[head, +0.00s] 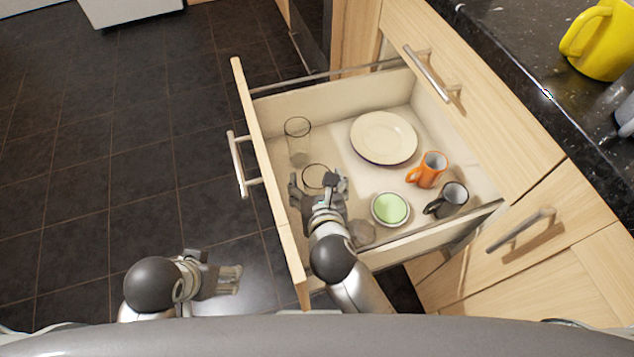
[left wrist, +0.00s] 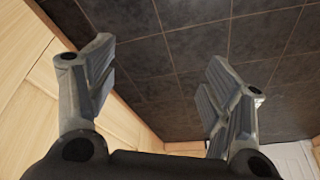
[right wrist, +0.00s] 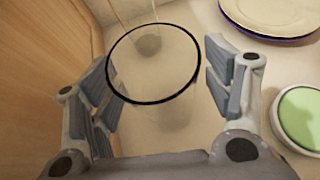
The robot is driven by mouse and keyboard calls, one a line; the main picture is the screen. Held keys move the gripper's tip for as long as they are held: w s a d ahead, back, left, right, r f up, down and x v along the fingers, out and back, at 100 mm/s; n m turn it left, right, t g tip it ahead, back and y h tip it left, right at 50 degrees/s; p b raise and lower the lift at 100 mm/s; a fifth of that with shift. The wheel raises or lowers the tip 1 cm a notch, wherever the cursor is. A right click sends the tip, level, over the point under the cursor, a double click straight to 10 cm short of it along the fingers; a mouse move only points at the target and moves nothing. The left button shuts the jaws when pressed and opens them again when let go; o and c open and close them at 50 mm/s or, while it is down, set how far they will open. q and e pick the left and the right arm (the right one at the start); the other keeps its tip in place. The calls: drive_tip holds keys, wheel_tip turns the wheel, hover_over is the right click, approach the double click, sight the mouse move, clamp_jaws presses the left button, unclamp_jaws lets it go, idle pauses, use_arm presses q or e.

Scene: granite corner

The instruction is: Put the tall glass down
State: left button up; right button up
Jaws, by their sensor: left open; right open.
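A clear glass with a dark rim (head: 315,174) stands in the open drawer, between the fingers of my right gripper (head: 317,183). In the right wrist view I look down on this glass (right wrist: 155,62); the gripper (right wrist: 160,78) is open around it, with gaps at both sides of the rim. Another clear glass (head: 298,142) stands farther back in the drawer; its lower part shows in the right wrist view (right wrist: 148,40). I cannot tell by height which is the tall glass. My left gripper (head: 217,271) is open and empty outside the drawer; the left wrist view also shows it (left wrist: 160,68).
The drawer (head: 262,135) also holds a cream plate (head: 384,137), an orange mug (head: 430,169), a black mug (head: 451,199), a green bowl (head: 390,209) and a faint clear glass item (head: 362,234). A yellow mug (head: 600,42) stands on the dark counter (head: 520,60). Dark floor lies clear at left.

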sight(319, 192)
drive_tip(key=p+v, duration=0.1)
drive_tip(key=v, duration=0.1)
drive_tip(key=shift+s+r, duration=0.2)
drive_tip(key=shift+r, duration=0.05)
drive_tip(key=p+v, duration=0.1)
drive_tip(key=v, duration=0.2)
drive_tip(key=shift+s+r, duration=0.15)
drive_tip(key=shift+s, duration=0.15)
use_arm(q)
drive_tip(key=shift+p+x, duration=0.35)
drive_tip(key=shift+x, duration=2.2)
use_arm(e)
drive_tip(key=shift+s+d+r, duration=0.15)
drive_tip(key=shift+s+r, duration=0.1)
drive_tip(key=shift+s, duration=0.3)
use_arm(q)
drive_tip(key=shift+s+d, duration=0.1)
use_arm(e)
drive_tip(key=shift+r, duration=0.1)
